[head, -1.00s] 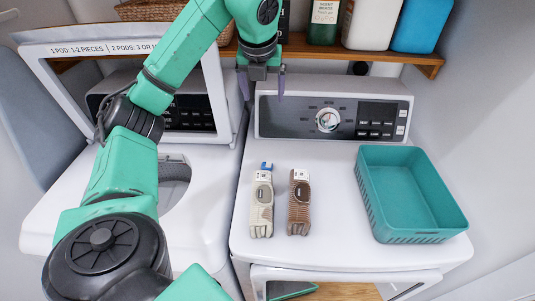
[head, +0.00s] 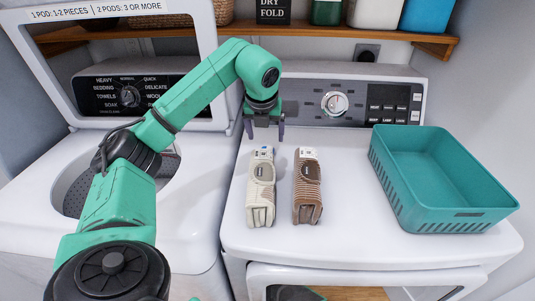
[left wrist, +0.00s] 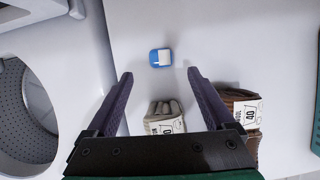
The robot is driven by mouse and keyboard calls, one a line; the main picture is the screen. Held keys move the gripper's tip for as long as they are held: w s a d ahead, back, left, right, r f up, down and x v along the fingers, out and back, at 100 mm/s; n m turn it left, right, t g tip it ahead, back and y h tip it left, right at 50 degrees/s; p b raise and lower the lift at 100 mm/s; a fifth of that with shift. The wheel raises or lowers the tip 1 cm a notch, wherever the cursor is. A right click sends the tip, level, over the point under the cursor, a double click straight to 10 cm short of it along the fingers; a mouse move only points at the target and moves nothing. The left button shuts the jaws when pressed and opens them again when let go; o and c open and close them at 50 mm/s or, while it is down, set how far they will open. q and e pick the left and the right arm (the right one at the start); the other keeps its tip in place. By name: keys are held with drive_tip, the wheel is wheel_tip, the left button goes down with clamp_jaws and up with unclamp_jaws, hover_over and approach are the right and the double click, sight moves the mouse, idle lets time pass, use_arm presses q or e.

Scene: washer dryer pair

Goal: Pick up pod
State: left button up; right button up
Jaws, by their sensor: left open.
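The pod (left wrist: 160,57), small, blue and white, lies on the white dryer top in the left wrist view. I cannot make it out in the head view, where my gripper and the sock bundles are around its spot. My left gripper (head: 265,132) is open and empty, pointing down over the dryer top behind the cream socks. In the left wrist view its fingertips (left wrist: 159,76) are spread, and the pod shows just beyond them, about midway between. My right gripper is not in view.
Folded cream socks (head: 261,196) and brown socks (head: 307,195) lie side by side on the dryer top (head: 345,215). A teal basket (head: 455,216) stands at right. The open washer (head: 180,215) is at left.

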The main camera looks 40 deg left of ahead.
use_arm(q)
drive_tip(key=p+x, duration=0.1)
drive_tip(key=x, duration=0.6)
drive_tip(key=shift+w+f, duration=0.1)
clamp_jaws()
drive_tip(key=shift+r, duration=0.2)
